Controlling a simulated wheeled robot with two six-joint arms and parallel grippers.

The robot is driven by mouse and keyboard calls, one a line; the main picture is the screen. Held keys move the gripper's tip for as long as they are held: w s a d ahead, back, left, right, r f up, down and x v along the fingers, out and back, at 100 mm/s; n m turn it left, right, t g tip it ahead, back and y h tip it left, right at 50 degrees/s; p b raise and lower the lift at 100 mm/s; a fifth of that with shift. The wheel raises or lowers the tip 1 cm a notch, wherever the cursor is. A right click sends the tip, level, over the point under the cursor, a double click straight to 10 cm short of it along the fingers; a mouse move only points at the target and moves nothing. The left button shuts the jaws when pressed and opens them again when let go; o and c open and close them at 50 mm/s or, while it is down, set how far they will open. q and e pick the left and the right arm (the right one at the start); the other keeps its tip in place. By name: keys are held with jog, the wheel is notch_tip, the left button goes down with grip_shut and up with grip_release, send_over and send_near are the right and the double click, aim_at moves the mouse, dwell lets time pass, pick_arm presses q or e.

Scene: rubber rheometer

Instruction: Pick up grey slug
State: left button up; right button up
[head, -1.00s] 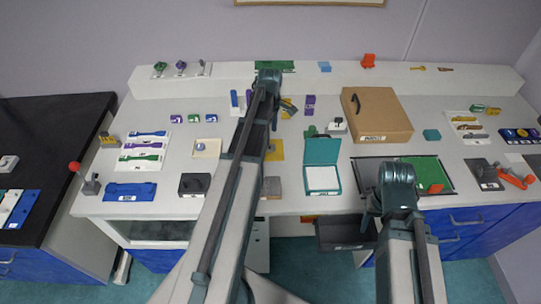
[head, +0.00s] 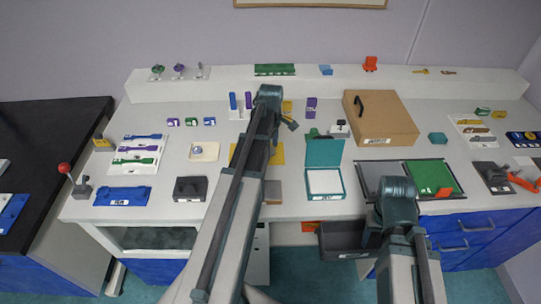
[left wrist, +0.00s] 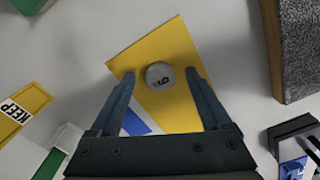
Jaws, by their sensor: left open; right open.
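The grey slug (left wrist: 159,75) is a small round grey piece with a dark mark on its top. In the left wrist view it sits on the yellow mat (left wrist: 179,104). My left gripper (left wrist: 160,74) is open, with one finger on each side of the slug in the picture and a gap to both. The height of the fingertips above the mat is hard to tell. In the head view my left arm hides the slug and part of the mat (head: 278,154). My right gripper (head: 374,218) is low at the front right, mostly hidden by my arm, holding nothing visible.
A teal open box (head: 323,152) stands right of the mat, and a cardboard-brown case (head: 384,122) behind it. A dark rough block (left wrist: 296,45) shows at the right of the left wrist view. A yellow KEEP tray (left wrist: 22,108) lies to the left.

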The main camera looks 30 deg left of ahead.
pick_arm(q)
grip_shut()
jog(key=shift+r, duration=0.15)
pick_arm(e)
jog(key=shift+r, duration=0.15)
